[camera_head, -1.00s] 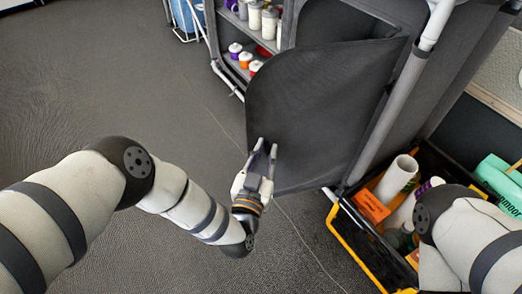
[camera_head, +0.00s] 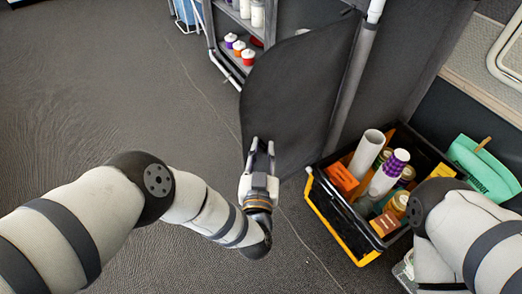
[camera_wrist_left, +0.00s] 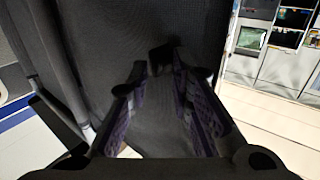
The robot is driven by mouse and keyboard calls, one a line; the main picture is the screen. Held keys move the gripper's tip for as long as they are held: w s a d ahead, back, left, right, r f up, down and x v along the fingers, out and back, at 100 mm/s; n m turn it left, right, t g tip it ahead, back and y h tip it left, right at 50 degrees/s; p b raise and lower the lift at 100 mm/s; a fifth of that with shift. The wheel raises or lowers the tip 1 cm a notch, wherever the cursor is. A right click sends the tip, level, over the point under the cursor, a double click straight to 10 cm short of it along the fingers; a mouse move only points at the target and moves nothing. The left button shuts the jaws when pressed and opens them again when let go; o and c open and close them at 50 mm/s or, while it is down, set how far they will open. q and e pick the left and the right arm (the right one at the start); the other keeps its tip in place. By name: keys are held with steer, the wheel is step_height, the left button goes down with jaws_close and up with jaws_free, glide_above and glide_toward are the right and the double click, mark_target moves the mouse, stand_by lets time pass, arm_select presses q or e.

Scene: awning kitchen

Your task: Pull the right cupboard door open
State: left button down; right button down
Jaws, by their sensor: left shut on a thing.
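The right cupboard door (camera_head: 293,92) is a dark grey fabric-like panel that stands swung out from the cupboard frame, with shelves showing behind it. My left gripper (camera_head: 260,150) is at the door's lower free edge in the head view. In the left wrist view the two purple-padded fingers (camera_wrist_left: 160,80) are shut on a small dark piece at the door (camera_wrist_left: 110,40), which fills the middle of that view. The exact grip is partly hidden in shadow. My right gripper is out of view; only part of my right arm shows at the lower right.
Shelves (camera_head: 240,22) with several jars and small coloured-lid containers show behind the door. A black and yellow crate (camera_head: 338,222) full of bottles and tubes stands right of the door, near my right arm. A green item (camera_head: 483,165) lies beyond it. The floor at left is clear.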

arm_select(q)
steer(key=shift+d+r+h, duration=0.15)
steer(key=shift+d, duration=0.45)
steer(key=shift+d+r+h, duration=0.15)
steer(key=shift+d, duration=0.4)
steer(key=c, duration=1.7)
jaws_free()
steer(key=shift+o, duration=0.6)
steer(key=shift+d+f, duration=0.1)
steer(key=shift+d, duration=0.15)
steer(key=shift+a+m, duration=0.1)
steer(key=shift+m, duration=0.2)
steer(key=shift+c, duration=0.5)
steer(key=shift+s, duration=0.1)
